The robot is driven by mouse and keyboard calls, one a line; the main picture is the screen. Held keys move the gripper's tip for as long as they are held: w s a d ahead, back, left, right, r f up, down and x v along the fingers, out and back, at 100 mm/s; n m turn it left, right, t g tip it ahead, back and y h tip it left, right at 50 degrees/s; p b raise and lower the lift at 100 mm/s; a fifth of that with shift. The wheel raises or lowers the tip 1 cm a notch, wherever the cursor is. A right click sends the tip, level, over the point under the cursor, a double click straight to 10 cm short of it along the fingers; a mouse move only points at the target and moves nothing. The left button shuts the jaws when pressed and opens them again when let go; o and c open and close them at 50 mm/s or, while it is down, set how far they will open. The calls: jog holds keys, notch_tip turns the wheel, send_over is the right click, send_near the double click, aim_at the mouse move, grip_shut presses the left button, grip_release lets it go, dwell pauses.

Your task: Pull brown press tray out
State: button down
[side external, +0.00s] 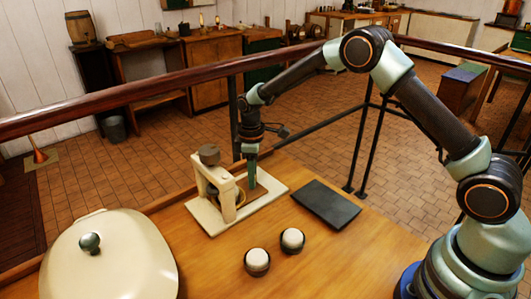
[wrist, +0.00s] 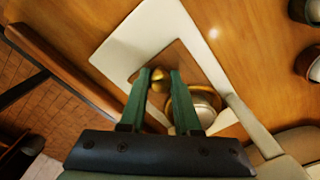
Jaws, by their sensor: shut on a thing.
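The cream press (side external: 228,192) stands on a flat cream base (side external: 212,222) near the back edge of the wooden table, with a round brown knob on top. The brown press tray (wrist: 197,62) lies inside the pale frame of the base in the wrist view; a small brass knob (wrist: 158,74) is at its near end. My gripper (wrist: 160,72) points down, its two green fingers on either side of the brass knob and shut on it. In the side view my gripper (side external: 251,178) is right beside the press, and the knob is hidden there. A round pale and brass part (wrist: 202,104) is partly behind the right finger.
A dark flat slab (side external: 325,204) lies right of the press. Two dark cups with white tops (side external: 257,262) (side external: 292,240) stand in front. A large cream lid (side external: 108,262) fills the left front. A wooden rail (side external: 190,84) runs behind the table. The table's middle has bare wood.

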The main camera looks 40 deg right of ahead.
jog(key=d, duration=0.5)
jog(key=shift+d, duration=0.3)
jog(key=c, duration=0.6)
grip_release()
notch_tip(320, 180, up, 12)
jog(key=shift+r, duration=0.1)
jog(key=shift+r, duration=0.1)
